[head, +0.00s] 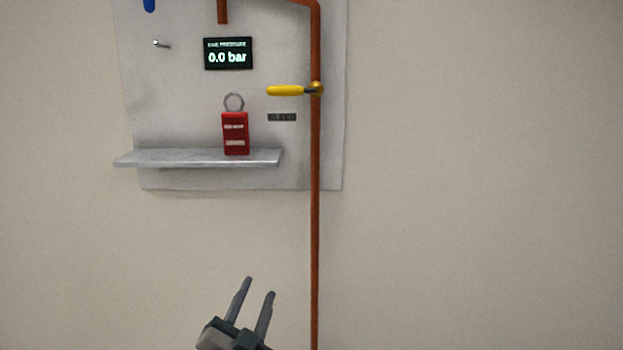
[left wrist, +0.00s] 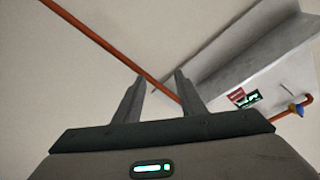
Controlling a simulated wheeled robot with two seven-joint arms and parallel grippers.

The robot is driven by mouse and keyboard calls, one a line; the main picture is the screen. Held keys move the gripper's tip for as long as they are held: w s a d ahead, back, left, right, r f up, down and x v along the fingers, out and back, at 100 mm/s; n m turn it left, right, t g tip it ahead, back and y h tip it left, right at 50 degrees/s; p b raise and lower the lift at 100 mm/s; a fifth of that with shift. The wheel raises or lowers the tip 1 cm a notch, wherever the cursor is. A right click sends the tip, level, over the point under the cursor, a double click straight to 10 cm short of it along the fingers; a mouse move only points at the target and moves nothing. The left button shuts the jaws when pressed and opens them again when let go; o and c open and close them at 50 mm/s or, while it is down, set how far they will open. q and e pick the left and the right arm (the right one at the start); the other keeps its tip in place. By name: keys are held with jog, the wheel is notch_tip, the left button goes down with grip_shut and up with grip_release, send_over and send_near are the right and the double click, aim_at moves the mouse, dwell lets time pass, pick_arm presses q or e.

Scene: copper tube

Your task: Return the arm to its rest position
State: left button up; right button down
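My left gripper (head: 257,288) is at the bottom of the head view, below the shelf and left of the vertical copper pipe. Its two fingers are apart with nothing between them, pointing up. In the left wrist view its fingers (left wrist: 158,95) are also apart, with the copper pipe (left wrist: 110,48) crossing diagonally behind them. The pipe also runs down the wall in the head view (head: 315,230). My right gripper is in neither view.
A grey wall panel (head: 170,100) carries a display (head: 228,54) reading 0.0 bar, a yellow valve lever (head: 286,91) lying horizontal, and a peg (head: 161,44). A red tag (head: 235,134) with a ring stands on the shelf (head: 190,158). Bare wall fills the right side.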

pick_arm(q)
jog(key=s+a+f+n+g+y, duration=0.1)
jog(key=s+a+f+n+g, duration=0.2)
jog(key=f, duration=0.4)
jog(key=s+a+f+n+g+y, duration=0.1)
jog(key=s+a+f+g, duration=0.1)
jog(key=s+f, duration=0.45)
jog(key=s+a+f+n+g, duration=0.15)
jog(key=s+f+g, duration=0.35)
jog(key=s, duration=0.5)
jog(key=s+a+f+n+g, duration=0.1)
jog(key=s+a+f+g, duration=0.15)
jog(key=s+f, duration=0.6)
jog(key=s+a+f+n+g, duration=0.1)
jog(key=s+a+f+g, duration=0.3)
jog(key=s, duration=0.7)
notch_tip(320, 180, down, 29)
jog(key=s+d, duration=0.1)
jog(key=d, duration=0.1)
jog(key=s+a+f+g+y, duration=0.1)
jog(key=s+a+f+g, duration=0.1)
jog(key=s+f, duration=1.6)
jog(key=shift+s+a+f+b, duration=0.35)
jog(key=shift+a+f, duration=0.15)
jog(key=shift+a, duration=0.1)
